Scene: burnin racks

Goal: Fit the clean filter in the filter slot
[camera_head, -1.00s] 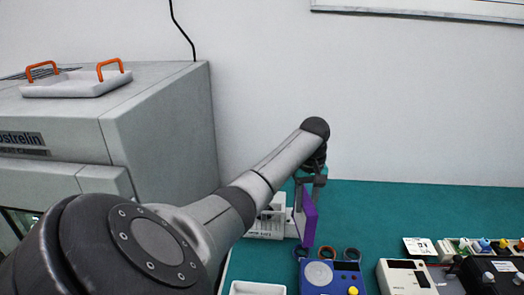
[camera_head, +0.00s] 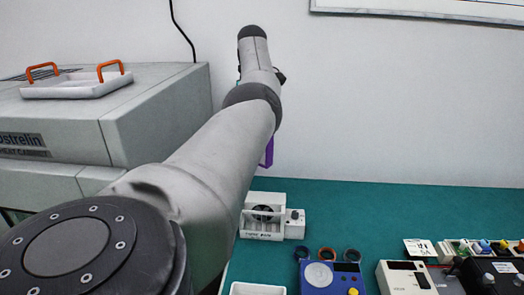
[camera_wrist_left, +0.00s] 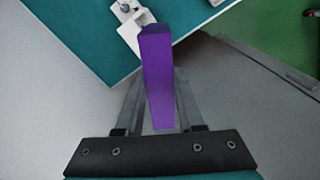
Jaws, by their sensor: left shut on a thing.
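My left gripper (camera_wrist_left: 160,78) is shut on a purple slab, which looks like the filter (camera_wrist_left: 159,88), seen edge-on between the two fingers in the left wrist view. In the head view only a sliver of the purple filter (camera_head: 268,153) shows beside my left arm, which hides the gripper. A small white unit (camera_head: 295,228) with a round fan-like part stands on the green bench; it looks like the unit with the filter slot. The filter is held up and apart from it. The slot itself cannot be made out. My right gripper is not in view.
A large grey cabinet (camera_head: 160,105) with a white, orange-handled tray (camera_head: 75,90) on top stands at the left. A blue device (camera_head: 330,280), a cream box (camera_head: 405,278) and a white tray (camera_head: 257,289) are at the front of the bench (camera_head: 400,215). The bench's back middle is clear.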

